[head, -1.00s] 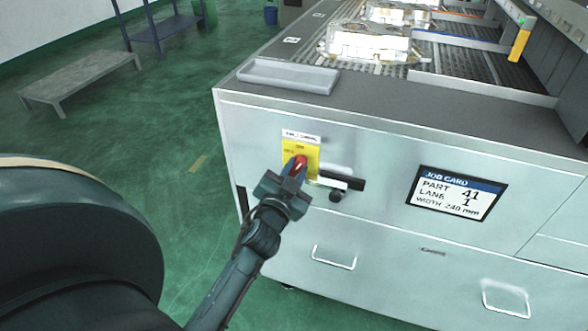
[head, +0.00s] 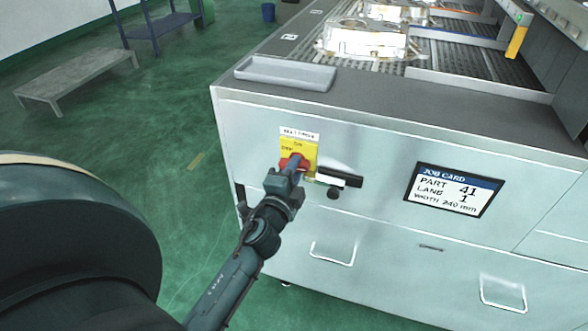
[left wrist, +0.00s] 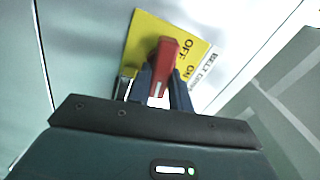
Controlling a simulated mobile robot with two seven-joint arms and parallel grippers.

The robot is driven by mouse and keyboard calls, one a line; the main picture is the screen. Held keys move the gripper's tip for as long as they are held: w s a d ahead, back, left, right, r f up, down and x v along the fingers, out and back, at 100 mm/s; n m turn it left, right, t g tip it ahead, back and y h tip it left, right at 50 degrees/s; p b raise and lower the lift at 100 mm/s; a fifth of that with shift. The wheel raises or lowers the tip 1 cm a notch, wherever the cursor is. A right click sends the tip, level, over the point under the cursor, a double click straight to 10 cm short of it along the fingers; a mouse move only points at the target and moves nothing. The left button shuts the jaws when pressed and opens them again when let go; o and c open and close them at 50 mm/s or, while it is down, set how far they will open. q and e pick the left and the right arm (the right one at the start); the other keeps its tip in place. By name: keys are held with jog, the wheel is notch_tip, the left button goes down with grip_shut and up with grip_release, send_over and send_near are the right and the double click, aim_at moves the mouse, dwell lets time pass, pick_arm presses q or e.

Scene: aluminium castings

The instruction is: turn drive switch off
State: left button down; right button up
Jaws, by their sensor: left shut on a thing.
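The drive switch is a red handle (head: 295,161) on a yellow plate (head: 311,150) on the cabinet's front face. A white label (head: 300,135) sits above the plate. My left gripper (head: 289,174) reaches the handle from below and is shut on it. In the left wrist view the red handle (left wrist: 163,58) stands between the two dark fingers, in front of the yellow plate (left wrist: 145,35), which bears the words OFF and ON. The fingers hide part of the handle and plate, and I cannot tell which word the handle points at. My right gripper is not in view.
A dark bar (head: 340,176) and a black knob (head: 334,193) sit just right of the switch. A job card screen (head: 454,190) is further right. A grey tray (head: 285,73) and metal castings (head: 365,40) lie on top. Drawer handles (head: 333,254) are below.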

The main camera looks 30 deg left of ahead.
pick_arm(q)
jog(key=shift+m, duration=0.9)
jog(key=c, duration=1.3)
grip_release()
